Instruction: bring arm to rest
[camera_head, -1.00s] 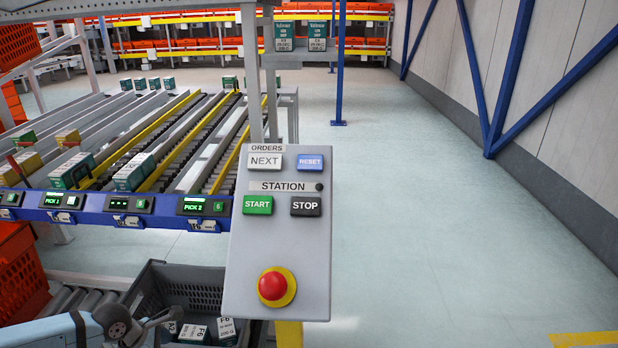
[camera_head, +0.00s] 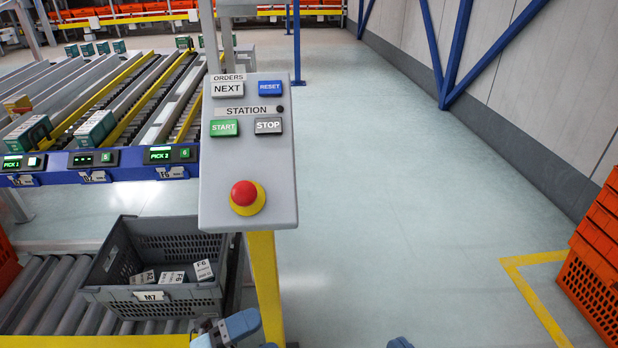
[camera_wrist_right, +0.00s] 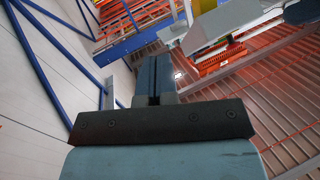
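My right gripper (camera_wrist_right: 157,75) shows in the right wrist view, its two blue-grey fingers together with nothing visible between them. In that view it points past the wall bracing toward the racks and ribbed ceiling, clear of any object. In the head view only light-blue and dark parts of my arms show at the bottom edge, below the control panel and farther right. Fingertips cannot be made out there.
The control panel (camera_head: 221,178) stands on a yellow post (camera_head: 266,290). A grey tote (camera_head: 205,292) with several labelled boxes sits on a roller conveyor (camera_head: 40,300), left of the post. Orange crates (camera_head: 598,262) stand at the right edge. The floor (camera_head: 400,210) between is clear.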

